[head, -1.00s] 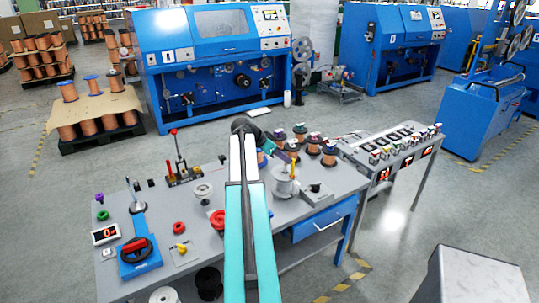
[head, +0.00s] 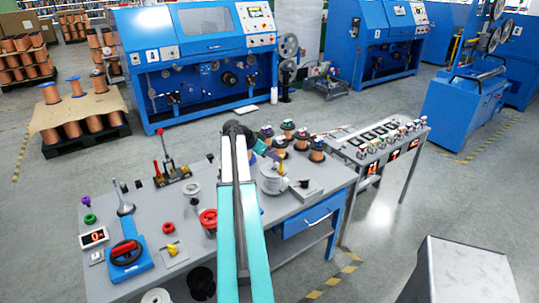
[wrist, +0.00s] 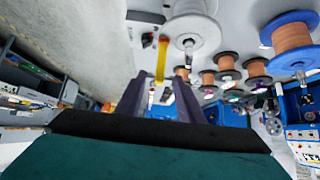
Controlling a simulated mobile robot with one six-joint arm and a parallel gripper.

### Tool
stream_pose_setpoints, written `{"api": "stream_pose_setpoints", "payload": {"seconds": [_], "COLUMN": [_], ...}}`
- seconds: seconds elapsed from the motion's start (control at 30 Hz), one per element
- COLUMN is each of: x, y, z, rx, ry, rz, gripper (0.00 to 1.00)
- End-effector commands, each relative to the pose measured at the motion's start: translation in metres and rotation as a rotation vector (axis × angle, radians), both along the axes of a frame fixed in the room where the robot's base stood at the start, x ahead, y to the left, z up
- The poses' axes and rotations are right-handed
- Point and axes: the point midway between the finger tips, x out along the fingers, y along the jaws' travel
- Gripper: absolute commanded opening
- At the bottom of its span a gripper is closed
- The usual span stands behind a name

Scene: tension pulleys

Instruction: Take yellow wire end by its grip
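A yellow strip, seemingly the wire end's grip (wrist: 161,62), shows in the wrist view beside a white spool (wrist: 193,30). My gripper (wrist: 159,82) has its two dark fingers apart. The strip's near end lies in line with the gap between the fingertips; I cannot tell whether it is inside the gap. In the head view my gripper (head: 274,157) is above the bench by the white spool (head: 272,180), partly hidden behind my arm.
Several copper spools (head: 317,150) stand behind my gripper. A side table (head: 371,150) stands at right.

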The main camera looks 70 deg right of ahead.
Motion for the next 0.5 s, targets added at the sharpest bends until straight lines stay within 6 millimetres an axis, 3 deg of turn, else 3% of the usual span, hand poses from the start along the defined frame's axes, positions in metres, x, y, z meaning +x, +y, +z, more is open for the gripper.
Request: {"api": "stream_pose_setpoints", "payload": {"seconds": [0.5], "x": [-0.015], "y": [-0.025], "z": [-0.032], "rx": [-0.001], "ry": [-0.001], "rz": [0.000], "gripper": [0.34]}}
